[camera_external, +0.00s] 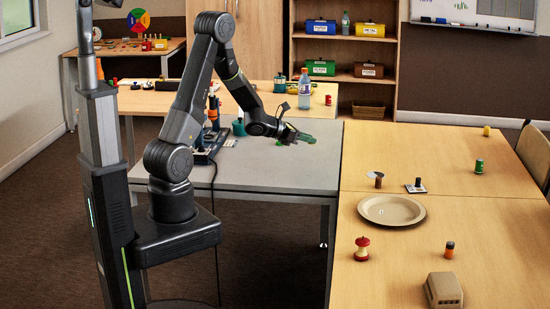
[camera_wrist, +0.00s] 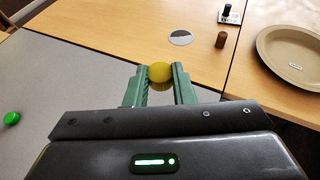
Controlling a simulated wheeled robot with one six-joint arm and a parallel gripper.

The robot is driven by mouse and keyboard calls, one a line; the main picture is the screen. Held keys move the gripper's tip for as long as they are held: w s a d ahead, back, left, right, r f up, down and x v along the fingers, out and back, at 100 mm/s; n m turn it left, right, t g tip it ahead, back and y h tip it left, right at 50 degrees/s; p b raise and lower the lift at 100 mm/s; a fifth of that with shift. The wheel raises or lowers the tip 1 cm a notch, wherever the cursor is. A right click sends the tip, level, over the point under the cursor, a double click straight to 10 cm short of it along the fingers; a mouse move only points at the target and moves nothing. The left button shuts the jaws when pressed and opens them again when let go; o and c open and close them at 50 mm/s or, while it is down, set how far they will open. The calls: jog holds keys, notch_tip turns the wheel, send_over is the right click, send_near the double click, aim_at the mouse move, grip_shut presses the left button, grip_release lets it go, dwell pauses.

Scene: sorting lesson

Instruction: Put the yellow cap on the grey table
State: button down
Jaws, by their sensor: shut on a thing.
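In the wrist view, my gripper (camera_wrist: 159,84) has its green fingers shut on the yellow cap (camera_wrist: 160,72), which shows between the fingertips. In the external view, my gripper (camera_external: 309,139) is held over the right part of the grey table (camera_external: 310,170); the cap cannot be made out there. The grey table also shows in the wrist view (camera_wrist: 60,80), below and left of the fingers. I cannot tell how high the cap is above the table.
A green cap (camera_wrist: 12,118) lies on the grey table at left in the wrist view. The grey table's front right area is clear.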

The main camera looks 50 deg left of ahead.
jog(key=shift+r+p, duration=1.3)
jog(key=shift+r, duration=0.65)
jog(key=m+g+h+p, duration=0.1)
jog(key=m+h+p, duration=0.2)
send_over(428, 195)
notch_tip(428, 195, down, 8)
jog(key=f+b, duration=0.3)
jog(key=f, duration=0.1)
jog(key=f+b, duration=0.3)
jog(key=f, duration=0.2)
jog(key=shift+s+d+f, duration=0.15)
jog(key=shift+s+f, duration=0.05)
jog(key=shift+f, duration=0.1)
